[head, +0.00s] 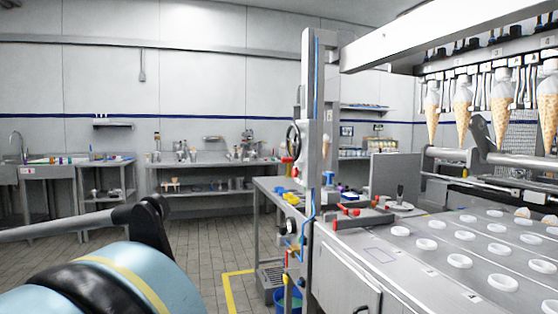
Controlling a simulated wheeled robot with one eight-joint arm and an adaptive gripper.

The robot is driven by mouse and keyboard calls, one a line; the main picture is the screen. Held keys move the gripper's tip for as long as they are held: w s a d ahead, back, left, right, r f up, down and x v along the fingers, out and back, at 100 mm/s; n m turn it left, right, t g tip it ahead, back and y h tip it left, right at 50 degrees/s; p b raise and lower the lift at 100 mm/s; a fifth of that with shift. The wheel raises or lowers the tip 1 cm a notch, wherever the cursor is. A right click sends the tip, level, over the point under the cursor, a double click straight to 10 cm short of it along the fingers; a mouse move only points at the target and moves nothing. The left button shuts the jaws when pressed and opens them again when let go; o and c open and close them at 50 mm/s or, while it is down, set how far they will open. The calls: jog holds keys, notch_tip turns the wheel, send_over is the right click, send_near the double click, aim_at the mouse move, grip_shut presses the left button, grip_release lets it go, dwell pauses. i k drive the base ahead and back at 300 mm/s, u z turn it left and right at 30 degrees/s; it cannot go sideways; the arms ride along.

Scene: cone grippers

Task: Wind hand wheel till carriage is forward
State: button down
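The hand wheel (293,140) is a dark ring, seen nearly edge-on, on the left side of a tall grey post. A red knob (287,160) shows at its lower edge. Cone grippers hold several ice-cream cones (462,108) with white wrappers in a row under an overhead beam at the upper right. I take this row to be on the carriage; how far forward it stands is hard to tell. My gripper is not clearly in view. Only parts of my arm show at the lower left, well apart from the wheel.
A steel machine table (380,258) with rows of white-rimmed holes fills the lower right. A blue bucket (288,300) stands by the post's foot. A side table (268,187) is behind the post. Open tiled floor (205,255) lies left of it, with yellow floor tape.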

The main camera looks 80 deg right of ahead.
aim_at(298, 141)
jog(key=z, duration=2.2)
jog(key=k, duration=0.6)
jog(key=u, duration=0.1)
jog(key=i, duration=0.5)
jog(key=u, duration=0.05)
